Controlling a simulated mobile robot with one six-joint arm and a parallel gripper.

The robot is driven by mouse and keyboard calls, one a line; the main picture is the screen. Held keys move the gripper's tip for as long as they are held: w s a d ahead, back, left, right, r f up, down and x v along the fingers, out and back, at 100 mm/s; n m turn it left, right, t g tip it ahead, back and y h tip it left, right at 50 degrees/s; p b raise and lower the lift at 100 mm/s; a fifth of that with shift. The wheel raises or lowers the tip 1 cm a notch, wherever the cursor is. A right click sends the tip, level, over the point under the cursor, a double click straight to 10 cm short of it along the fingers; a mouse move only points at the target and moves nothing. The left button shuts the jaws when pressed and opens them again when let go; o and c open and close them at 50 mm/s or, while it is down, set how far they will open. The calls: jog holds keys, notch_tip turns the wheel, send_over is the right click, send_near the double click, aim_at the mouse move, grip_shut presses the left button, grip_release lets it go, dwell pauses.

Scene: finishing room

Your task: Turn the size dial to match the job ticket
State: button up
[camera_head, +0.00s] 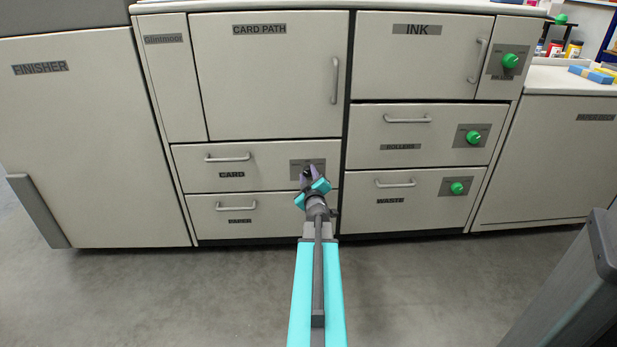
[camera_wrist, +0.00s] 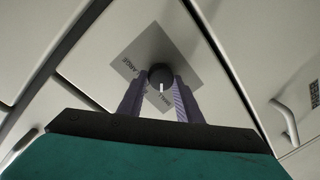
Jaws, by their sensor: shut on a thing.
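The size dial (camera_wrist: 160,74) is a dark round knob with a white pointer mark, on a grey plate (camera_wrist: 137,55) with lettering, partly readable as "ARGE", in the wrist view. In the head view the plate (camera_head: 296,164) is on the CARD drawer front (camera_head: 262,176), and my arm hides much of it. My gripper (camera_wrist: 160,84) is shut on the dial, with one finger on each side of it. It also shows in the head view (camera_head: 308,174). The white mark points toward the bottom of the wrist picture. I see no job ticket that I can make out.
Green knobs sit on the INK panel (camera_head: 510,61), the ROLLERS drawer (camera_head: 473,138) and the WASTE drawer (camera_head: 457,188). Drawer handles, such as the CARD handle (camera_head: 228,158), stick out. A grey post (camera_head: 575,290) stands at lower right. The floor (camera_head: 200,300) at lower left is clear.

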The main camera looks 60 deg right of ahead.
dwell(0.3)
jog(key=o, duration=1)
jog(key=shift+o, duration=0.2)
jog(key=p+v, duration=0.3)
jog(key=v, duration=0.5)
jog(key=shift+a+p, duration=0.3)
jog(key=shift+p, duration=0.05)
jog(key=shift+s+a+r+p, duration=0.2)
jog(key=shift+s+p, duration=0.1)
jog(key=shift+p, duration=0.6)
jog(key=s+a+p, duration=0.1)
jog(key=p, duration=0.3)
